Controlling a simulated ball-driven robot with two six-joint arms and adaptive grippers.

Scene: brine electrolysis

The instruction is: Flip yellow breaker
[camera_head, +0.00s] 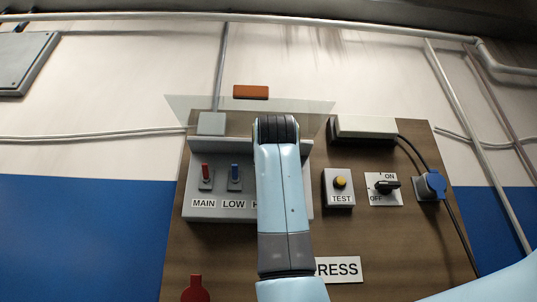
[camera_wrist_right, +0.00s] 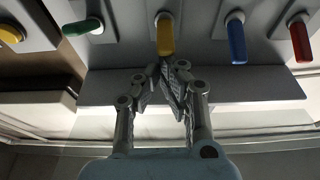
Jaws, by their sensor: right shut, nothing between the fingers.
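The yellow breaker lever (camera_wrist_right: 165,34) is in the right wrist view, on the grey breaker panel between a green lever and a blue lever. In the head view my right arm hides it. My right gripper (camera_wrist_right: 167,66) is shut and empty. Its fingertips are right at the free end of the yellow lever; I cannot tell whether they touch. In the head view my right forearm stands in front of the grey breaker box (camera_head: 207,213), and its fingers are hidden. My left gripper is not in view.
A red lever (camera_head: 205,172) and a blue lever (camera_head: 235,172) stand left of my arm, above MAIN and LOW labels. The green lever (camera_wrist_right: 82,27) is beside the yellow one. A clear cover (camera_head: 190,104) juts out above. The TEST button (camera_head: 340,182) and ON/OFF knob (camera_head: 385,186) are right.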

